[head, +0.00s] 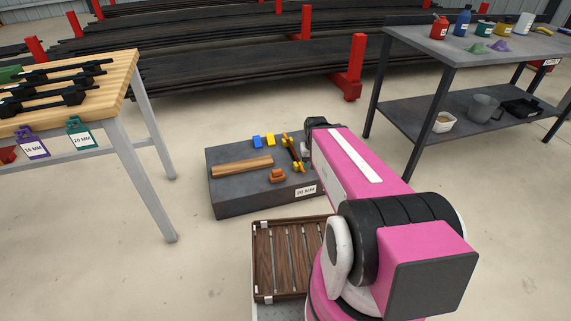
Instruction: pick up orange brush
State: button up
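A small orange object (277,176), which looks like the orange brush, lies on the dark grey platform (235,204) on the floor, near its front edge and right of a wooden bar. It is too small to make out its bristles or handle clearly. My pink arm reaches forward from the lower right, and its far end is over the right side of the platform. My gripper is mostly or wholly hidden by the arm, so its fingers cannot be made out. Nothing is seen touching the orange object.
The wooden bar (242,167), a blue block (257,142), a yellow block (270,140) and a yellow-black tool (292,154) share the platform. A slatted wooden tray (262,240) is in front. A wooden-topped table (122,75) stands left, a grey shelved table (420,42) right.

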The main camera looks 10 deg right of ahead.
aim_at(277, 176)
jog(key=i+j+z, duration=0.15)
jog(key=j+z, duration=0.25)
jog(key=j, duration=0.15)
jog(key=i+j+z, duration=0.1)
jog(key=j+z, duration=0.25)
jog(key=j, duration=0.2)
